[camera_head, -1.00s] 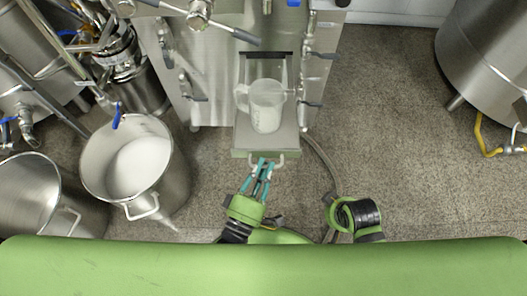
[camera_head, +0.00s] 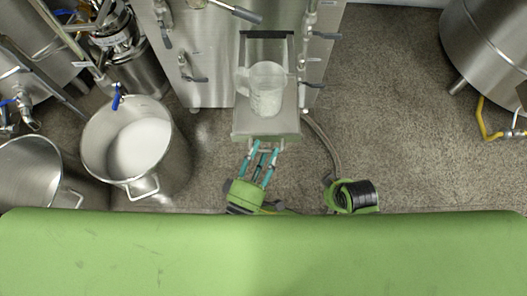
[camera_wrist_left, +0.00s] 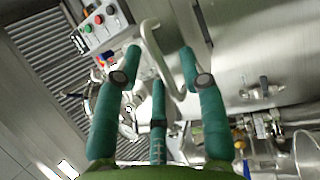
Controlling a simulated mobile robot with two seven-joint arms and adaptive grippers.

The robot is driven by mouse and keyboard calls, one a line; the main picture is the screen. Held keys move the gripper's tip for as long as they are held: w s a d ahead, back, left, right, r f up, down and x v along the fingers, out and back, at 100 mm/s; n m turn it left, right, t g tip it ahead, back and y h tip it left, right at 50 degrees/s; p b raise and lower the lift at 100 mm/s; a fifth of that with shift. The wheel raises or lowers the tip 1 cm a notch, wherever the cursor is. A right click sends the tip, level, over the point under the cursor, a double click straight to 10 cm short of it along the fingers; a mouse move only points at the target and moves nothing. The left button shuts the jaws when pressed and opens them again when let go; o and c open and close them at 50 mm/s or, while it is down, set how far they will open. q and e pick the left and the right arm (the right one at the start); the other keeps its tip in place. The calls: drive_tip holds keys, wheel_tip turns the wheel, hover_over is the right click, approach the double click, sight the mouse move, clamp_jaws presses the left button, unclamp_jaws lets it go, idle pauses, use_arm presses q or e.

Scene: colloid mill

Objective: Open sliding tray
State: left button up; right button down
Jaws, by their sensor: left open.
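The sliding tray (camera_head: 242,128) is a grey metal shelf that juts out from the front of the steel machine (camera_head: 208,70). A clear measuring jug (camera_head: 266,90) stands on it. The tray's pale bar handle (camera_head: 283,143) is on its front edge; it also shows in the left wrist view (camera_wrist_left: 152,42). My left gripper (camera_head: 264,148) is open, its teal fingers spread just in front of the tray. In the wrist view, the handle lies between and beyond the fingertips (camera_wrist_left: 160,80). I cannot tell whether they touch it.
Two steel pots stand on the floor at left; the nearer-to-centre one (camera_head: 95,150) holds white material. A hose (camera_head: 325,140) runs down right of the tray. A steel vessel (camera_head: 485,50) is at far right. The floor (camera_head: 400,120) between is free.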

use_arm(q)
drive_tip(key=v, duration=1.2)
drive_tip(key=shift+w, duration=0.1)
